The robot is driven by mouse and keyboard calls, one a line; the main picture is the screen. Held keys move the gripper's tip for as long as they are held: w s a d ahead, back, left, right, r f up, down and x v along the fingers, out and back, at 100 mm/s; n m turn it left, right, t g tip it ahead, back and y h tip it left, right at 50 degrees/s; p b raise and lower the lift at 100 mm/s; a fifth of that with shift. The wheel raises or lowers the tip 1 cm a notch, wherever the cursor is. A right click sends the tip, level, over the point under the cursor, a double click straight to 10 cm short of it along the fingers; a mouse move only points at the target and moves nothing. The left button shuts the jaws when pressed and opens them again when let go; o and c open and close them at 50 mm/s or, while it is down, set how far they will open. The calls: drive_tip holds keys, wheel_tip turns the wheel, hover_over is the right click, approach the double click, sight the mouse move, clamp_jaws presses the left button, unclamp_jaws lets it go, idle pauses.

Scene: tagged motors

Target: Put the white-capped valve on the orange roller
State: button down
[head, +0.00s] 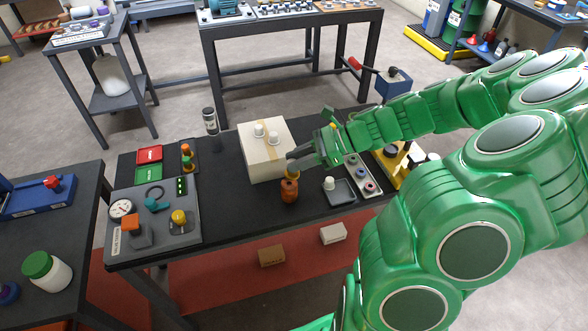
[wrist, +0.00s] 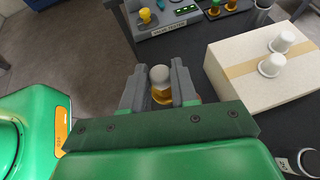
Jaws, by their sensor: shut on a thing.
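My gripper (head: 297,156) is over the dark table, left of my arm, with its grey fingers also in the wrist view (wrist: 161,90). It is shut on the white-capped valve (wrist: 161,84), which has a pale cap and an amber body. In the head view, a yellow-orange part below the fingers looks like the valve's lower body (head: 291,172); its cap is hidden there. The orange roller (head: 289,190) stands upright on the table directly below. I cannot tell whether valve and roller touch. In the wrist view the roller is mostly hidden behind the fingers.
A grey valve tester panel (head: 146,250) is at left. The table between panel and roller is clear.

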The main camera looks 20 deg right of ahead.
drive_tip(key=shift+w+d+f, duration=0.1)
drive_tip(key=shift+w+f, duration=0.85)
drive_tip(key=shift+f, duration=0.25)
drive_tip(key=shift+w+f, duration=0.95)
drive_tip(key=shift+f, duration=1.75)
drive_tip(key=shift+f, duration=0.1)
drive_tip(key=c, duration=0.9)
unclamp_jaws()
drive_tip(key=shift+o, duration=0.2)
